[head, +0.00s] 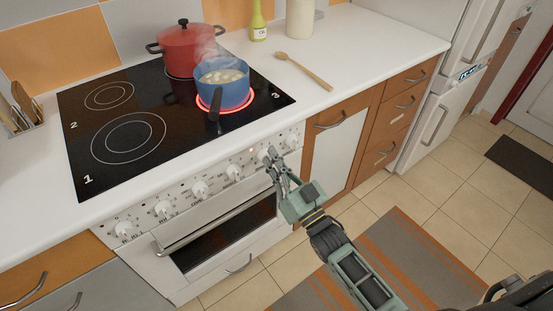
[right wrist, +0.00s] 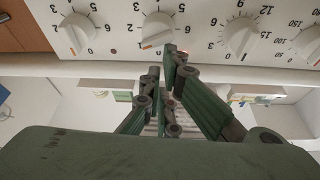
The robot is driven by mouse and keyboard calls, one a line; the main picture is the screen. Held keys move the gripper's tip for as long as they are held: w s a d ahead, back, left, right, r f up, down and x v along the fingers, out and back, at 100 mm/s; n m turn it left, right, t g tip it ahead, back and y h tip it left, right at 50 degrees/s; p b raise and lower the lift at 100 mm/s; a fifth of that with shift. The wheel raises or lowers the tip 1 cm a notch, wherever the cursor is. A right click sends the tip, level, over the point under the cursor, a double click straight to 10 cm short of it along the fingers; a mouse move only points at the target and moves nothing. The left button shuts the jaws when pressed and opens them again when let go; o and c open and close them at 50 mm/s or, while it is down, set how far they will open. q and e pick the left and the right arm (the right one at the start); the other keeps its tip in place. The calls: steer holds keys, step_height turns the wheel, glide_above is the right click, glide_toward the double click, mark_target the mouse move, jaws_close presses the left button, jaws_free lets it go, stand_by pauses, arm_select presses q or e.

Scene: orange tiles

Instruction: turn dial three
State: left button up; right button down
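A row of white dials runs along the stove's front panel; none carries a number I can read as its own name. My right gripper (head: 274,160) is at the right part of this row, its tips at or just below a white dial (head: 265,155). In the right wrist view, the tips (right wrist: 163,62) are close together with nothing seen between them, just below a dial (right wrist: 158,30) with an orange mark at its lower edge. Contact cannot be told. A blue pot (head: 224,92) steams on a red-glowing burner beside the printed 3. My left gripper is not in view.
A red lidded pot (head: 188,52) stands on the back of the black cooktop (head: 80,150). An oven handle (head: 215,222) juts out below the dials. A wooden spoon (head: 305,71) lies on the counter. Neighbouring dials (right wrist: 76,34) (right wrist: 238,36) sit close on both sides.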

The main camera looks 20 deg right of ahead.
steer(key=shift+a+f+n+y, duration=0.1)
steer(key=shift+n+y, duration=0.2)
steer(key=shift+n, duration=0.5)
